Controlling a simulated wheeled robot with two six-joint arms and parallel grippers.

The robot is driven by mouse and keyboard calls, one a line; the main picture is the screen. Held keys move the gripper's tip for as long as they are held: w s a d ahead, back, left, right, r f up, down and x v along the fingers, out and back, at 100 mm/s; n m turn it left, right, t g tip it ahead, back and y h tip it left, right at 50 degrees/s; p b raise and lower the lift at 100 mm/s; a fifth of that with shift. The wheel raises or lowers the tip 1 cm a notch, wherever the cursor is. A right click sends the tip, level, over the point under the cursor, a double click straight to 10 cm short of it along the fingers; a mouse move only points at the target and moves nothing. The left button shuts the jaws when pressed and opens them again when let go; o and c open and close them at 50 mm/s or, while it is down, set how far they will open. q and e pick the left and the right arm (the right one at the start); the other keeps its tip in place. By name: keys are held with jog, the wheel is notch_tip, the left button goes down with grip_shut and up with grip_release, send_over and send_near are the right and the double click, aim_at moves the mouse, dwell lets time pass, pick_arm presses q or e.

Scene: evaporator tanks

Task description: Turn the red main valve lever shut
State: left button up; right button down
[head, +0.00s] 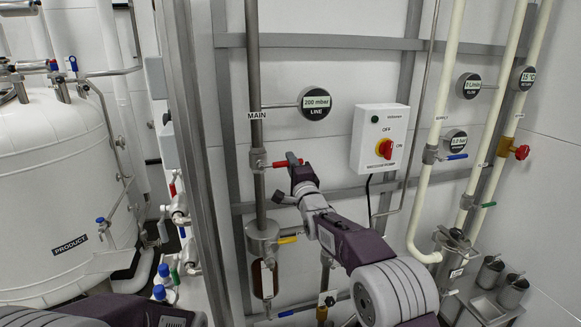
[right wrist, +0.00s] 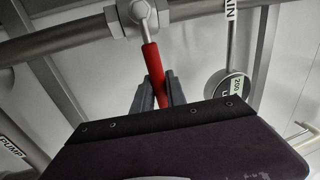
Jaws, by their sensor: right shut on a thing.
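The red main valve lever (head: 279,164) sticks out to the right from its valve (head: 257,160) on the vertical pipe labelled MAIN. It lies level, roughly crosswise to the pipe. My right gripper (head: 298,165) is at the lever's outer end and shut on it. In the right wrist view the red lever (right wrist: 153,62) runs down from the valve body (right wrist: 131,18) between the two dark fingers of my right gripper (right wrist: 160,92). The palm hides the lever's far end. My left gripper is not in view.
A LINE gauge (head: 315,103) reading 200 mbar is above right of the lever. A switch box (head: 380,140) with a red knob is to the right. A white PRODUCT tank (head: 60,190) stands at left.

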jog(key=shift+f+m, duration=0.3)
jog(key=shift+f, duration=0.1)
jog(key=c, duration=1.3)
grip_release()
jog(key=shift+c, duration=0.2)
jog(key=shift+d+r, duration=0.1)
jog(key=shift+d, duration=0.05)
jog(key=b+v, duration=0.5)
jog(key=v, duration=0.4)
jog(key=shift+d, duration=0.1)
